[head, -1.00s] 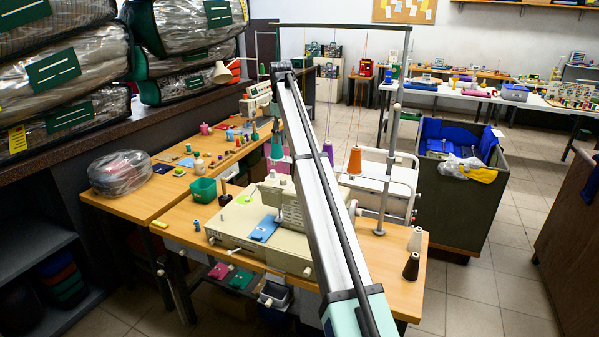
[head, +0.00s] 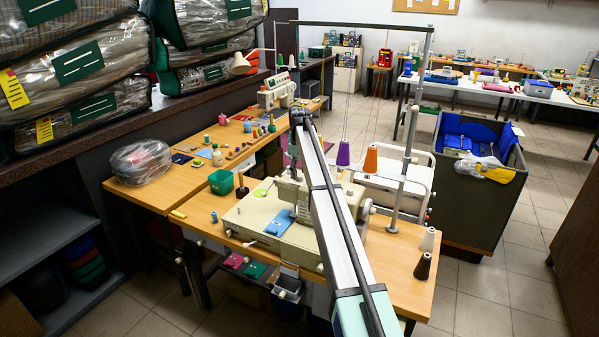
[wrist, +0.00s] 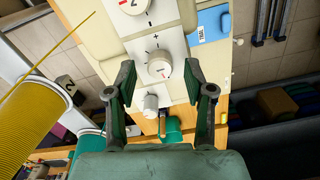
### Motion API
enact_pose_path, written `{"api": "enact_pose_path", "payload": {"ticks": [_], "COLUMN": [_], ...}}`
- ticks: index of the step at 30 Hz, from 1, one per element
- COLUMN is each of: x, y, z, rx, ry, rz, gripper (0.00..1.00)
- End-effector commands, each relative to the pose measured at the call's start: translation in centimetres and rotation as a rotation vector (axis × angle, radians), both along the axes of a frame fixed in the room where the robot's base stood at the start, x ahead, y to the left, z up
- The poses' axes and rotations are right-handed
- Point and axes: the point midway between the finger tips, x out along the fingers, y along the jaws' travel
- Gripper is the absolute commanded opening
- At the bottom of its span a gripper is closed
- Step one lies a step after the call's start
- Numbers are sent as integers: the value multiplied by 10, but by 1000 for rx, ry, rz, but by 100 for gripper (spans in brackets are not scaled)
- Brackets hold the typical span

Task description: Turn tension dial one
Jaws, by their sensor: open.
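The cream sewing machine (head: 262,222) stands on the wooden table, and my arm crosses in front of it in the head view. In the wrist view, white dials sit in a row on its pale panel. The top dial (wrist: 132,5) is cut off by the frame edge and bears a red mark like a 2. The middle dial (wrist: 159,66) has plus and minus marks beside it. A smaller lower dial (wrist: 150,102) sits below. I cannot tell which is number one. My gripper (wrist: 162,75) is open and empty, its fingers either side of the middle dial in the picture. Contact is not visible.
A yellow thread cone (wrist: 28,110) is close on the left in the wrist view. Purple (head: 343,152) and orange (head: 370,158) cones stand behind the machine near a thread-stand post (head: 408,150). A green box (head: 221,182) and small spools are on the table.

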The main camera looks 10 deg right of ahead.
Motion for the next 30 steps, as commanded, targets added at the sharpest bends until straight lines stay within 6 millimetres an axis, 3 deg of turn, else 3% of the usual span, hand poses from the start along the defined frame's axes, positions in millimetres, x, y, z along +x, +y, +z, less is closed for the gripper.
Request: {"api": "enact_pose_path", "payload": {"ticks": [6,14,15,19,30], "x": [0,0,0,0,0], "y": [0,0,0,0,0], "z": [-13,-14,-14,-14,-14], "rx": [0,0,0,1,0], "ry": [-1,-1,-1,-1,0], "rz": [0,0,0,0,-19], "gripper": [53,53,46,0,0]}}
